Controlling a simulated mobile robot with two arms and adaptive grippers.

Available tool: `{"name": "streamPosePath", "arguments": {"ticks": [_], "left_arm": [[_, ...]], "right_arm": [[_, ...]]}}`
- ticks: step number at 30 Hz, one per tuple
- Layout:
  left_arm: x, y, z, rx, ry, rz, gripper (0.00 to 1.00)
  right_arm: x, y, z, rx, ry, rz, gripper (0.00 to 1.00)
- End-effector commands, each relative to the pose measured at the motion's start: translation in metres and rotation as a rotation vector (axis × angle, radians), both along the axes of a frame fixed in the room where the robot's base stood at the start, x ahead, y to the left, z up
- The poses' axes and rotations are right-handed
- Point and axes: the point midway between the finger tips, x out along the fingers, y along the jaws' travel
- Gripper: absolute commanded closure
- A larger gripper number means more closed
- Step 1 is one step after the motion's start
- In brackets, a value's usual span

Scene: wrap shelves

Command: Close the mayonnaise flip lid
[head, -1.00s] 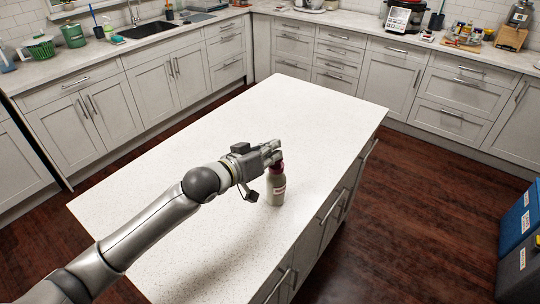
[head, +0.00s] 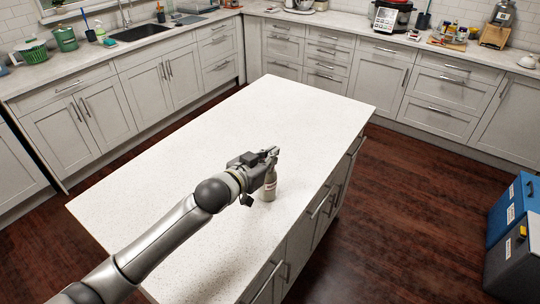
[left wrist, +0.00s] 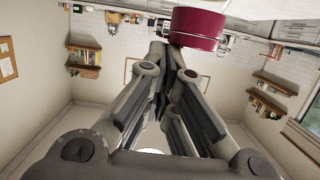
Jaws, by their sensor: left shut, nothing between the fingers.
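The mayonnaise bottle (head: 268,190) stands upright on the white island top, a pale squeeze bottle with a small label. Its upper end is hidden behind my left gripper (head: 272,154) in the head view. In the left wrist view the dark red cap (left wrist: 197,28) shows at the top, just beyond the fingertips. My left gripper also shows there (left wrist: 172,58), with its fingers closed together and nothing between them. The fingertips are right by the cap; I cannot tell whether they touch it, nor how the flip lid stands. My right gripper is not in view.
The island top (head: 200,150) is otherwise clear, and the bottle stands near its right edge. Counters with a sink (head: 140,32) and several kitchen items run along the walls. Blue and grey bins (head: 512,235) stand on the floor at the right.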

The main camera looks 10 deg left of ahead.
Motion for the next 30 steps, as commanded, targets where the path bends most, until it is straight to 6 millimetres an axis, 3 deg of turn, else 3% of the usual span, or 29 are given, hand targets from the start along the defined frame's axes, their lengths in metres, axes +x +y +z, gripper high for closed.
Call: {"name": "streamPosePath", "arguments": {"ticks": [14,27,28,30], "left_arm": [[0.0,0.0,0.001,0.002,0.001,0.001,1.0],[0.009,0.004,0.048,0.002,0.0,0.003,1.0],[0.002,0.007,0.039,0.003,0.001,0.002,1.0],[-0.008,0.011,0.04,0.002,-0.001,0.001,1.0]], "right_arm": [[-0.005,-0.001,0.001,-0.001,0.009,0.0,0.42],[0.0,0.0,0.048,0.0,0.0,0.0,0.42],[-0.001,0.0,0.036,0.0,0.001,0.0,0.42],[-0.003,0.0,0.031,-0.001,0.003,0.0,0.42]]}}
